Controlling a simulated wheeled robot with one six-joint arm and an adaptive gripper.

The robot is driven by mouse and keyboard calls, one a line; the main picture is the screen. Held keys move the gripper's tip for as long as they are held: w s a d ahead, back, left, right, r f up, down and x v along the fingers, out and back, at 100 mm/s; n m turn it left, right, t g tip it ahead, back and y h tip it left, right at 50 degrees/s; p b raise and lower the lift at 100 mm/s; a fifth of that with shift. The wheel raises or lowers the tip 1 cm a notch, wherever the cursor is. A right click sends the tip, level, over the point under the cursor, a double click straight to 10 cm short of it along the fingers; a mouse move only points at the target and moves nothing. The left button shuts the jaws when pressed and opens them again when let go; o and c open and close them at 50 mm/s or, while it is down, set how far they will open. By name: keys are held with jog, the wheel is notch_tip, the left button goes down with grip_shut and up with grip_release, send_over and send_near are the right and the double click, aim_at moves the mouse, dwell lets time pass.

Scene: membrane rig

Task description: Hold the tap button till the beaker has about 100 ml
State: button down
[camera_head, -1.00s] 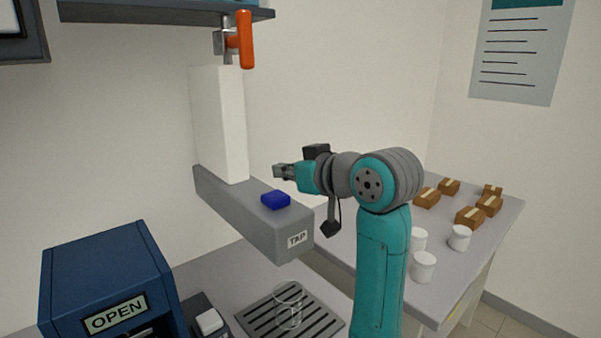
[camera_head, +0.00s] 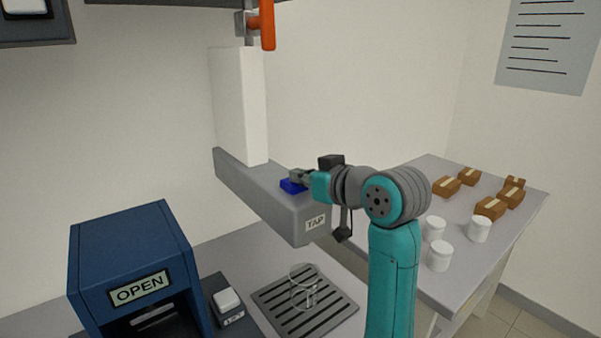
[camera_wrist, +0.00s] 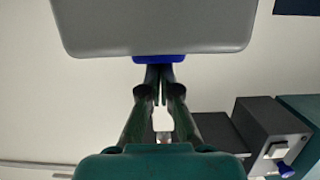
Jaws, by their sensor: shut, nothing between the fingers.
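The blue tap button (camera_head: 292,186) sits on top of the grey tap housing (camera_head: 262,200), which carries a TAP label. My gripper (camera_head: 296,178) is shut and empty, with its tips at the button. In the wrist view my gripper (camera_wrist: 158,72) has its closed fingertips at the blue button (camera_wrist: 160,58); whether the button is pressed down I cannot tell. The clear beaker (camera_head: 304,290) stands on the slotted drip tray (camera_head: 340,312) below the housing. Its outline is faint and its water level cannot be read.
A blue box marked OPEN (camera_head: 130,250) and a white switch (camera_head: 227,299) stand left of the tray. An orange-handled valve (camera_head: 267,25) is above the white column (camera_head: 238,105). A side table (camera_head: 465,270) at right holds white jars and small brown boxes.

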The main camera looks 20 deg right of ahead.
jog(key=shift+f, duration=0.8)
dwell(5.6)
